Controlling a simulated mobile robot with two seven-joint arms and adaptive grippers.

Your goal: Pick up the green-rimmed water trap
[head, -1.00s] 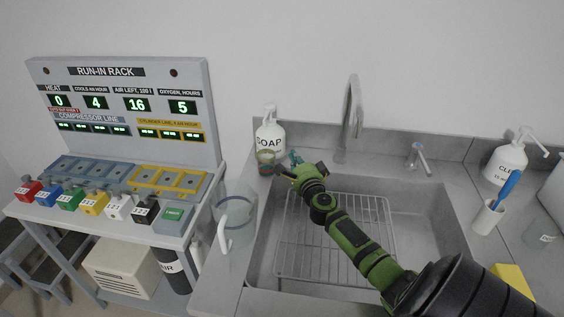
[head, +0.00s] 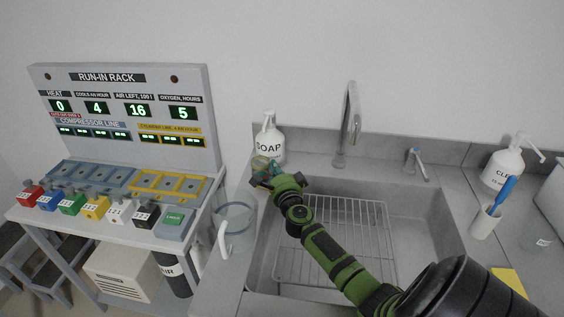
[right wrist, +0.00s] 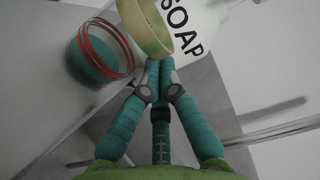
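The green-rimmed water trap (right wrist: 147,28) is a small clear cup with a pale green band, at the top of the right wrist view in front of the soap bottle. My right gripper (right wrist: 157,68) has its teal fingertips drawn close together at the trap's near edge. Whether they grip the rim or only overlap it is unclear. In the head view my right gripper (head: 264,176) is at the sink's back left corner, by the soap bottle, and largely hides the trap. My left gripper is not in view.
The soap bottle (head: 268,138) is right behind. A clear jug (head: 236,225) stands on the left counter. The sink's wire rack (head: 340,235) is empty. The tap (head: 348,125) rises behind the sink.

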